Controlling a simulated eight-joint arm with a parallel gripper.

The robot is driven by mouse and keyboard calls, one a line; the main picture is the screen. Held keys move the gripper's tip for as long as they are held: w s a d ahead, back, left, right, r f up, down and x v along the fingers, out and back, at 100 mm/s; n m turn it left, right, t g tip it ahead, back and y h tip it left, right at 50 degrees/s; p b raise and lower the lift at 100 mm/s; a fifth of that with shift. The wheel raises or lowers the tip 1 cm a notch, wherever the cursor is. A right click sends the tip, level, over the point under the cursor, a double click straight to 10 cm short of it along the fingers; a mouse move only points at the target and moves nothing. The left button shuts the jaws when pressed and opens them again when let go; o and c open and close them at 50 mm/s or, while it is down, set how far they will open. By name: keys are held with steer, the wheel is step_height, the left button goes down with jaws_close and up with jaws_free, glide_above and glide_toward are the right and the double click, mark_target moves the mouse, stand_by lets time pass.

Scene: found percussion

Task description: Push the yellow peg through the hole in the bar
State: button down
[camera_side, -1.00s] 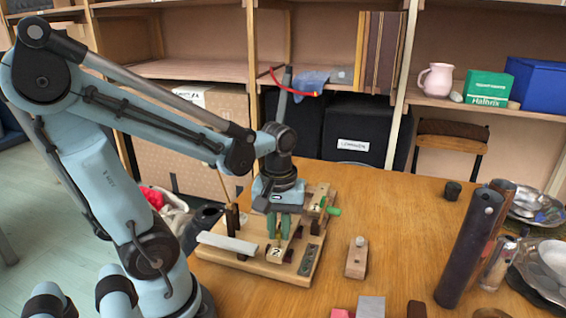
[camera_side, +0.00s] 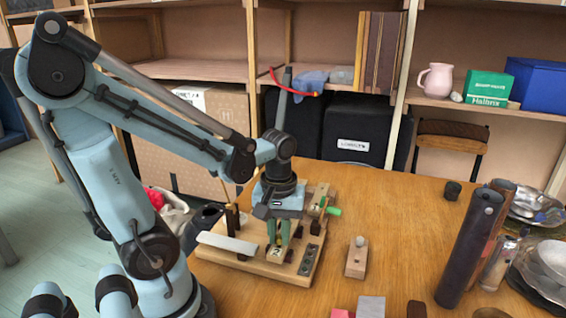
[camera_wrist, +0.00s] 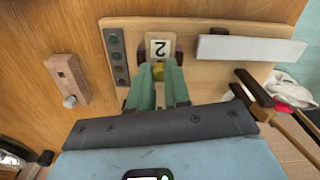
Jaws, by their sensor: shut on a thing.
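My gripper (camera_side: 277,240) points down over a wooden board (camera_side: 240,265), its green fingers close together. In the wrist view the gripper (camera_wrist: 158,82) is shut on the yellow peg (camera_wrist: 158,71), of which only a small round part shows between the fingertips. The peg is right by a pale block marked 2 (camera_wrist: 158,46), which sits between two dark red pieces. The block also shows in the side view (camera_side: 273,256). A dark strip with several round spots (camera_wrist: 117,56) lies beside it. I cannot make out the hole, nor whether the peg is in it.
A pale grey flat bar (camera_wrist: 250,48) lies across the board; it also shows in the side view (camera_side: 228,244). A green peg (camera_side: 333,211) sticks out at the board's right. A wooden block with a knob (camera_side: 356,260) and a dark cylinder (camera_side: 468,250) stand rightward on the table.

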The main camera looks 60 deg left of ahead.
steer(key=shift+f, duration=0.45)
stand_by(0.4)
steer(key=c, duration=1)
jaws_free()
steer(key=shift+r, duration=0.15)
